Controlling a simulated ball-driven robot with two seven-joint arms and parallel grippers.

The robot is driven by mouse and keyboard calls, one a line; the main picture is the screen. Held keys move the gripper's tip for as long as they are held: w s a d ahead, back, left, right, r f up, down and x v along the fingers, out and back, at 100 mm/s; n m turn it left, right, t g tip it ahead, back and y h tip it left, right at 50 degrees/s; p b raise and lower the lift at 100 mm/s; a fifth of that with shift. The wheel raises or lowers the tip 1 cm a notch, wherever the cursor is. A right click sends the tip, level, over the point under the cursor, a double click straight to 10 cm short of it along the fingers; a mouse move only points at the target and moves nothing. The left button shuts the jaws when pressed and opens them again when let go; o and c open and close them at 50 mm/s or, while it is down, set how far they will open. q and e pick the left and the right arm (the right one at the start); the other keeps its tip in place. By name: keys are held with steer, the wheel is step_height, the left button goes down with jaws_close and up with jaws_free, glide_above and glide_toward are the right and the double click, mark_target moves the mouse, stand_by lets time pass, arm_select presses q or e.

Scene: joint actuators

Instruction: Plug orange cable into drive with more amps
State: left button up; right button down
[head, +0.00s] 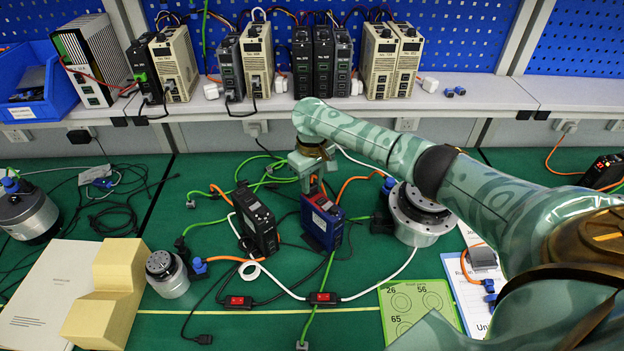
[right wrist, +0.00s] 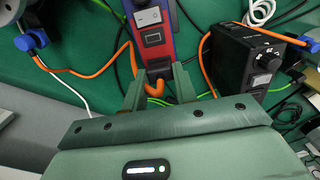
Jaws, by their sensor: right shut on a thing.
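A blue-and-red drive (head: 322,222) stands upright on the green mat, with a black drive (head: 255,220) to its left. My right gripper (head: 312,184) is at the back top of the blue-and-red drive. In the right wrist view its fingers (right wrist: 157,88) are closed around the end of an orange cable (right wrist: 75,73), right against the blue-and-red drive (right wrist: 153,42). The cable runs to the blue connector (head: 388,185) of the right motor (head: 420,215). The fingers hide the plug, so I cannot tell how it sits in the drive. Amp labels are unreadable. My left gripper is out of view.
A smaller motor (head: 168,273) with another orange cable (head: 225,259) lies at left. White and green cables and red switches (head: 323,298) lie in front of the drives. Yellow blocks (head: 105,295) stand front left. A shelf (head: 490,93) with several drives runs along the back.

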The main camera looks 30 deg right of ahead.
steer(key=shift+f+p, duration=0.15)
steer(key=shift+p, duration=0.15)
steer(key=c, duration=1)
jaws_free()
steer(key=shift+c, duration=0.2)
step_height(320, 180, up, 7)
steer(key=p, duration=0.8)
steer(key=shift+p, duration=0.35)
